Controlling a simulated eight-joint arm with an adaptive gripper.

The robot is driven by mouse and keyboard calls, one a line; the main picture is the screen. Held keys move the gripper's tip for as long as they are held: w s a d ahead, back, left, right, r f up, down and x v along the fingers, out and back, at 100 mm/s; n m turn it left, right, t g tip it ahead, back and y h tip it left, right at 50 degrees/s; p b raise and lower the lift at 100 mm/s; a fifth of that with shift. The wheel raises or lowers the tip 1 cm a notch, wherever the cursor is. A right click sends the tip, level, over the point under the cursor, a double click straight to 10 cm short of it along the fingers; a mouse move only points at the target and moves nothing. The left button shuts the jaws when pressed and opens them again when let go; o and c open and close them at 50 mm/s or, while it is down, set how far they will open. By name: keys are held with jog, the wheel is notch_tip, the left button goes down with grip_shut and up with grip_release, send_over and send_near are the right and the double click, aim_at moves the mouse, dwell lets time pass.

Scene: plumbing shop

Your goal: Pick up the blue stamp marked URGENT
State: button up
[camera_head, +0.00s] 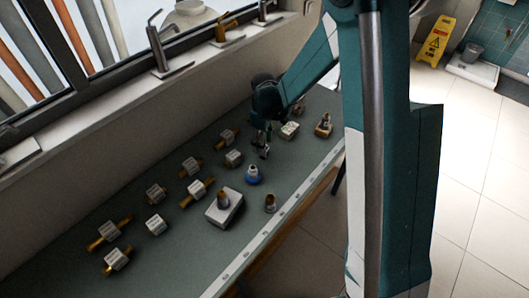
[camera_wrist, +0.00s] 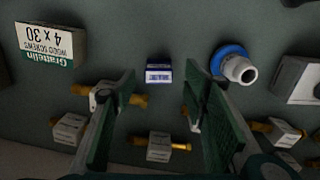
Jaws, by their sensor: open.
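A small blue block with a pale, lettered face (camera_wrist: 158,72) lies on the bench in the wrist view. It looks like the stamp, but its lettering is too small to read for certain. My gripper (camera_wrist: 159,82) is open and empty, its two green-padded fingers on either side of the block in the picture, with the block beyond the tips. In the head view my gripper (camera_head: 262,146) hangs low over the far part of the bench. I cannot make out the block there; the gripper may hide it.
The grey-green bench (camera_head: 120,208) carries several tagged brass fittings (camera_head: 198,190). A round blue-based piece (camera_wrist: 234,64) stands right of the block, and a wood screws box (camera_wrist: 50,42) lies left. A white box with a fitting (camera_head: 224,207) stands nearer. The windowsill wall borders the bench.

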dwell(0.3)
jog(key=shift+f, duration=2.6)
jog(key=shift+c, duration=0.5)
jog(key=c, duration=0.9)
